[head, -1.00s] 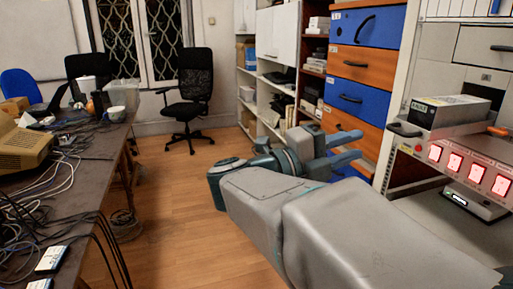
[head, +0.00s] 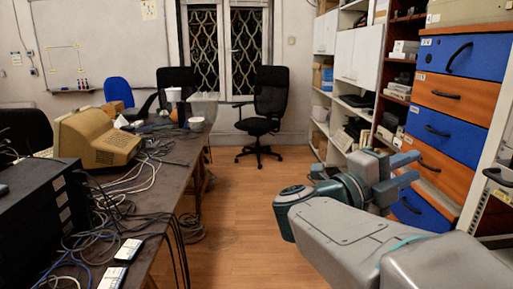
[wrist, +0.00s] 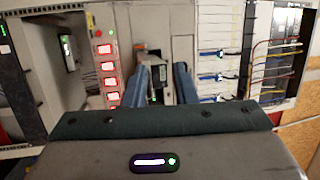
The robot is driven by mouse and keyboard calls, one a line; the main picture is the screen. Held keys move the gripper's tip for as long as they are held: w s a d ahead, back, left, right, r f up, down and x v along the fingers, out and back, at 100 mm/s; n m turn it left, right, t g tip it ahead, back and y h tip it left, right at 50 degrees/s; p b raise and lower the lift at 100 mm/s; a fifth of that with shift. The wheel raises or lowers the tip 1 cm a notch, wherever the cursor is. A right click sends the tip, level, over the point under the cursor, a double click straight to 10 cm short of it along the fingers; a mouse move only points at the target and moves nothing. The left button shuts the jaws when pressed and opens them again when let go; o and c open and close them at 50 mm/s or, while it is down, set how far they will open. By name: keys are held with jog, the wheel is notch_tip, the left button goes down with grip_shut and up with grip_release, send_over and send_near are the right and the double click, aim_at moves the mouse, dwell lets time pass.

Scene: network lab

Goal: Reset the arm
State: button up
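My gripper (head: 412,168) is at the end of my grey arm, on the right of the head view, in front of the blue and orange drawers. In the wrist view my gripper (wrist: 160,72) shows two blue-grey fingers apart, with nothing held between them. A dark box (wrist: 154,88) is visible through the gap; how far beyond the fingertips it lies, I cannot tell. Part of my arm is cut off at the lower right of the head view.
The drawer cabinet (head: 448,92) stands close behind my gripper. A panel with red lit switches (wrist: 107,67) and a cabled rack (wrist: 275,60) show in the wrist view. A cluttered table (head: 165,200) is at left; the wooden floor (head: 240,215) between is clear up to the black chair (head: 268,105).

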jog(key=w+a+r+n+t+y+p, duration=0.1)
jog(key=w+a+n+t+y+p, duration=0.2)
jog(key=w+a+n+t+y, duration=0.45)
jog(key=w+a+r+n+t+y+p, duration=0.1)
jog(key=w+a+n+t+y+p, duration=0.15)
jog(key=n+t+y, duration=0.55)
jog(key=s+a+f+n+g+y+p, duration=0.2)
jog(key=a+f+n+g+y+p, duration=0.3)
jog(key=f+n+g, duration=0.4)
jog(key=s+d+f+n+g+p, duration=0.1)
jog(key=s+f+n+g, duration=0.2)
jog(key=s, duration=0.5)
jog(key=s+d+f+n+g+p, duration=0.1)
jog(key=s+f+n+g+p, duration=0.1)
jog(key=s+g, duration=0.4)
jog(key=shift+s+d+f+n+h, duration=0.35)
jog(key=shift+s+f+n, duration=0.1)
jog(key=shift+s+n, duration=0.75)
jog(key=shift+s, duration=0.1)
